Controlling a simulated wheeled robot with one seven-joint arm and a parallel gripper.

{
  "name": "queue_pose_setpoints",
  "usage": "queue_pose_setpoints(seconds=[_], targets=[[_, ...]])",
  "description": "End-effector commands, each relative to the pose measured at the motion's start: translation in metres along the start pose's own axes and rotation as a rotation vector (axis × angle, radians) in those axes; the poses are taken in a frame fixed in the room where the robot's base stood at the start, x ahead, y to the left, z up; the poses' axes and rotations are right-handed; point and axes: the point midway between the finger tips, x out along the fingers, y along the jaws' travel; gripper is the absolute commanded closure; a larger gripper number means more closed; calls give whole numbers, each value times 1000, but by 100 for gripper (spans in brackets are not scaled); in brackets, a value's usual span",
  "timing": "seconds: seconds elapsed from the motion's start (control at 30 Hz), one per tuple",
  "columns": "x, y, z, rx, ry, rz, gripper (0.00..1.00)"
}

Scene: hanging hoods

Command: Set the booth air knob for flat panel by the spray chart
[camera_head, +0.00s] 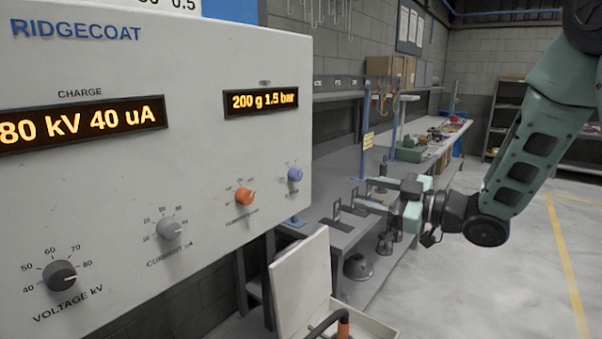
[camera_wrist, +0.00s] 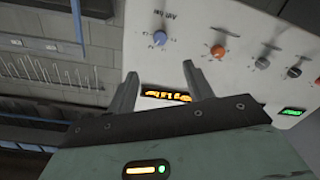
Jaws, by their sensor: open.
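The control panel (camera_head: 190,150) is a pale box marked RIDGECOAT. The blue knob (camera_head: 295,174) is at its right end, likely the air knob; its small label is hard to read. It shows upside down in the wrist view (camera_wrist: 160,38), just beyond my fingertips. The display above (camera_head: 261,102) reads 200 g 1.5 bar. A white card (camera_head: 165,4), possibly the spray chart, is cut off at the top edge; only its bottom digits show, and no flat panel line is visible. My gripper (camera_head: 365,195) is open and empty, right of the panel, apart from the knob.
An orange knob (camera_head: 245,196) sits beside the blue one. Grey current (camera_head: 169,228) and dark voltage (camera_head: 60,275) knobs are further left; the charge display (camera_head: 80,124) reads 80 kV 40 uA. A workbench (camera_head: 335,232) runs behind my gripper. A pale open box (camera_head: 300,285) stands below.

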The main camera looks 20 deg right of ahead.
Motion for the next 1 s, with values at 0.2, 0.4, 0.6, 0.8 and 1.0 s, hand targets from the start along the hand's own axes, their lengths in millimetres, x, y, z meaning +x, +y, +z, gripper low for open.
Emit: queue_pose_setpoints(seconds=[0.2, 0.4, 0.6, 0.8, 1.0], targets=[[14, 1, -4, -2, 18, -4, 48], [53, 1, -5, 0, 17, -5, 48], [96, 1, -7, 0, 17, -3, 48], [135, 2, -7, 0, 16, -2, 48], [162, 1, -6, 0, 15, -2, 48]])
